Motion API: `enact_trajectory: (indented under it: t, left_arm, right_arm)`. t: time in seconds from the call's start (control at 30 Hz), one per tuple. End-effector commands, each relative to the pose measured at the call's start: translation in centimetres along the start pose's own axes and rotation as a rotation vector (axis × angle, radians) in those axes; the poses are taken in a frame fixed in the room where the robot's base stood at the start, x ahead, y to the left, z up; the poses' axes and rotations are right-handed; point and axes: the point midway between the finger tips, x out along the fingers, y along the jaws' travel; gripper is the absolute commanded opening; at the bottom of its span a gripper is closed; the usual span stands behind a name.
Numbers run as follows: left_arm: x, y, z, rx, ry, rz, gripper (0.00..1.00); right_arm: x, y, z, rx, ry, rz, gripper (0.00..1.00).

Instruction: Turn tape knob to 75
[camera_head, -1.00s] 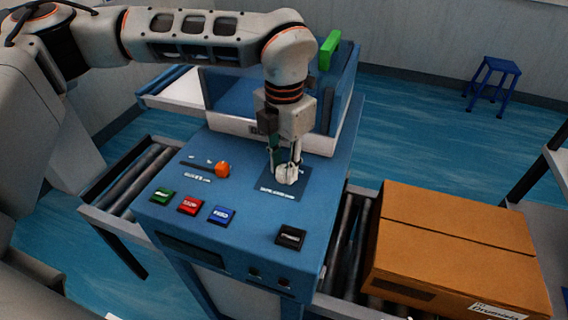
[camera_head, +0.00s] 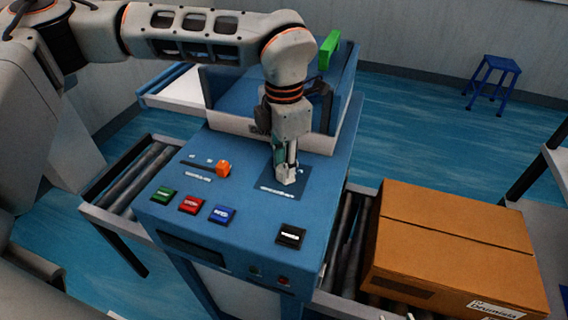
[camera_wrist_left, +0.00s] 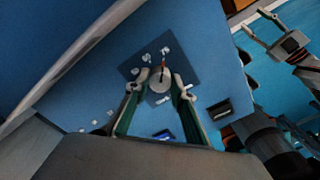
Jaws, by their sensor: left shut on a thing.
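The white round tape knob (camera_wrist_left: 160,81) sits on a dark blue square plate (camera_wrist_left: 180,62) with white marks around it. In the head view the fingers hide most of the knob. My right gripper (camera_wrist_left: 251,21) shows at the upper right of the left wrist view, fingers apart and empty.
A cardboard box (camera_head: 455,245) lies on the right roller conveyor. A blue stool (camera_head: 493,82) stands far behind.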

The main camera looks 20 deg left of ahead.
Motion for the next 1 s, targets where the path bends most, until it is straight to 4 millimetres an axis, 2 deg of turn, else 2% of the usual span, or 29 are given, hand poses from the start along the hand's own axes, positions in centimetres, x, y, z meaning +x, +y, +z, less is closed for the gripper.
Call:
enact_trajectory:
  t: [0.13, 0.17, 0.2, 0.23, 0.53, 0.67, 0.77, 1.0]
  left_arm:
    - [-0.2, 0.1, 0.1, 0.0, -0.004, 0.002, 0.02]
    - [-0.2, 0.1, 0.1, 0.0, -0.004, 0.002, 0.29]
    - [-0.2, 0.1, 0.1, 0.0, -0.004, 0.002, 0.39]
    - [-0.2, 0.1, 0.1, 0.0, -0.004, 0.002, 0.4]
    - [-0.1, 0.0, 0.0, -0.001, -0.002, 0.001, 0.4]
    - [-0.8, 0.1, 0.1, -0.001, -0.003, 0.002, 0.4]
    - [-2.1, 0.1, 0.1, -0.002, -0.005, 0.004, 0.4]
    - [-7.1, 0.1, 0.1, -0.002, -0.006, 0.005, 0.4]
  right_arm:
    - [0.0, 0.0, 0.0, 0.0, 0.0, 0.0, 0.4]
    - [0.0, 0.0, 0.0, 0.0, 0.0, 0.0, 0.4]
    - [0.0, 0.0, 0.0, 0.0, 0.0, 0.0, 0.4]
    - [0.0, 0.0, 0.0, 0.0, 0.0, 0.0, 0.4]
    - [0.0, 0.1, 0.3, -0.003, -0.006, 0.0, 0.4]
    - [0.0, 0.1, 0.3, -0.004, -0.006, 0.0, 0.4]
    - [0.0, 0.1, 0.2, -0.003, -0.004, 0.0, 0.4]
    - [0.0, 0.0, 0.1, -0.001, -0.003, 0.0, 0.4]
